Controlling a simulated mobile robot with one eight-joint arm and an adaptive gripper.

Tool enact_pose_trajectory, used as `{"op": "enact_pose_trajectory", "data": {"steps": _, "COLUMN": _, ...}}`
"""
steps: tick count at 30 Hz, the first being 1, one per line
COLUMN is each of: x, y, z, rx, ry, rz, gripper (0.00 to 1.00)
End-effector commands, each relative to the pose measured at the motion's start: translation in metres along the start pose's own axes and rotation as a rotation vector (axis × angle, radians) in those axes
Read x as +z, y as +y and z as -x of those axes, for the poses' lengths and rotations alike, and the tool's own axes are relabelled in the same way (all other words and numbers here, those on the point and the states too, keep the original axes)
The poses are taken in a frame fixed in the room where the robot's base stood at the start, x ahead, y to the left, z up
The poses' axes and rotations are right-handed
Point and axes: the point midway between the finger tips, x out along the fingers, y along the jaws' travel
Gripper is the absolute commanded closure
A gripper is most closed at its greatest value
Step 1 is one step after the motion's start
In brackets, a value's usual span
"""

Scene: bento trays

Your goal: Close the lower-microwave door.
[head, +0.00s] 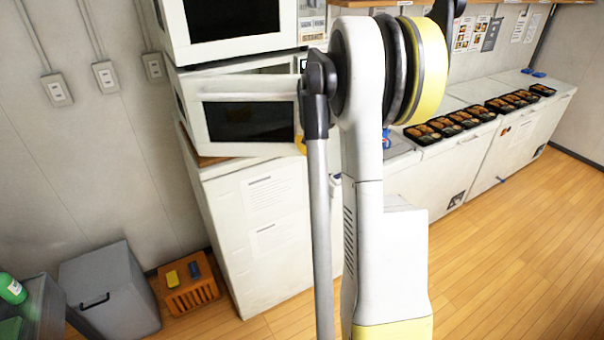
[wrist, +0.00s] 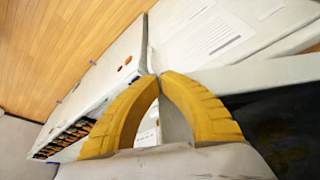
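The lower microwave (head: 187,100) is white and sits on a white cabinet, under another microwave. Its door (head: 290,110), white-framed with a dark window, stands partly open, with a gap showing above and behind it. My gripper (head: 300,145) is at the door's right edge, mostly hidden behind my arm; only a bit of yellow finger shows. In the wrist view my two yellow fingers (wrist: 158,76) curve together with their tips meeting, nothing clearly held between them. The door's pale frame and dark window (wrist: 285,130) fill the right of that view, close beside the right finger.
The upper microwave (head: 230,22) stands directly above. The white cabinet (head: 258,215) with paper labels is below. White counters (head: 480,150) with several bento trays run along the right wall. A grey bin (head: 110,290) and an orange crate (head: 190,292) are on the floor at left. The wooden floor at right is clear.

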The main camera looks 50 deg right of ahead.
Motion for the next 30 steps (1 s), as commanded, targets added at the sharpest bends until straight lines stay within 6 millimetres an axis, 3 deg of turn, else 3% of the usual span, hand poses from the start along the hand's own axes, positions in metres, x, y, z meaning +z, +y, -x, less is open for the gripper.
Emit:
{"op": "enact_pose_trajectory", "data": {"steps": 6, "x": -0.065, "y": -0.001, "z": -0.026, "rx": -0.067, "ry": -0.001, "rz": 0.168, "gripper": 1.00}}
{"op": "enact_pose_trajectory", "data": {"steps": 12, "x": -0.104, "y": -0.009, "z": -0.041, "rx": -0.112, "ry": -0.002, "rz": 0.281, "gripper": 1.00}}
{"op": "enact_pose_trajectory", "data": {"steps": 21, "x": -0.134, "y": -0.019, "z": -0.054, "rx": -0.147, "ry": -0.002, "rz": 0.371, "gripper": 1.00}}
{"op": "enact_pose_trajectory", "data": {"steps": 30, "x": -0.140, "y": -0.022, "z": -0.056, "rx": -0.155, "ry": -0.002, "rz": 0.388, "gripper": 1.00}}
